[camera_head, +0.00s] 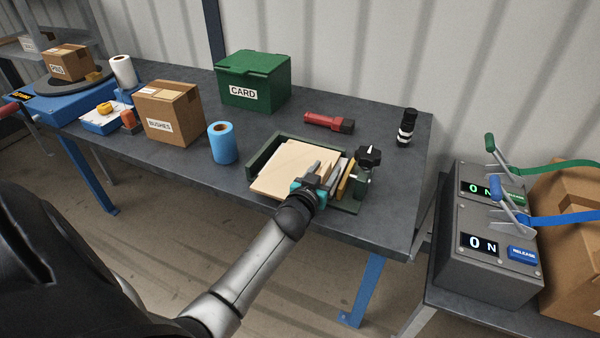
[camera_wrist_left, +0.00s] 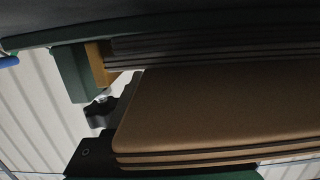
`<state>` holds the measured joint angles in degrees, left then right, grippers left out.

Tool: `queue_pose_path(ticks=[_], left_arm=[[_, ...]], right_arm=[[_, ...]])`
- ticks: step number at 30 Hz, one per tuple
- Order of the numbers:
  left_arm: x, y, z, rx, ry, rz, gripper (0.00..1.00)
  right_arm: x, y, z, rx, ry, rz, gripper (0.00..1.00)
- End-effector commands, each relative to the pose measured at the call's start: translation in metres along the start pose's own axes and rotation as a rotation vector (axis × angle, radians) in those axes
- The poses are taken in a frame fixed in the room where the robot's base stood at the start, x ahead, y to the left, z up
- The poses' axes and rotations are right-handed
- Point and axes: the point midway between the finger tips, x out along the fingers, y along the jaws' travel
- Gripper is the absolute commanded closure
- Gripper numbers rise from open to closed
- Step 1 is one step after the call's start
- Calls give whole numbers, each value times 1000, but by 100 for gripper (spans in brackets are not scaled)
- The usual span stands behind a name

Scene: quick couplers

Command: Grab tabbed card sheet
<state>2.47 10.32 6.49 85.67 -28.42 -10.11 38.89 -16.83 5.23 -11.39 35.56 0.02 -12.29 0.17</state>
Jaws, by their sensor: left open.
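A stack of tan card sheets (camera_head: 283,170) lies in a dark green tray-like fixture (camera_head: 262,156) near the table's front edge. In the left wrist view the stacked brown sheets (camera_wrist_left: 220,110) fill the right side, edges showing. I cannot pick out a tab for certain. My left gripper (camera_head: 318,171) is open over the right part of the stack, fingers pointing away from me. Whether it touches a sheet I cannot tell. No sheet is visibly held. My right gripper is out of view.
Right of the stack are a yellow strip (camera_head: 345,180) and a black knob (camera_head: 368,156).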

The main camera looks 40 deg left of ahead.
Motion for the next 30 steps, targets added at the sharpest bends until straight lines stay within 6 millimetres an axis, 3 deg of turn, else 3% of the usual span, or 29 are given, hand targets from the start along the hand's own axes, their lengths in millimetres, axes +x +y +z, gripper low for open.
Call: queue_pose_path(ticks=[7,21,30], left_arm=[[1,0,0,0,-1,0,50],[0,0,0,0,-1,0,100],[0,0,0,-1,-1,0,100]], right_arm=[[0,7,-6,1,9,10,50],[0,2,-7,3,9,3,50],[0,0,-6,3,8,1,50]])
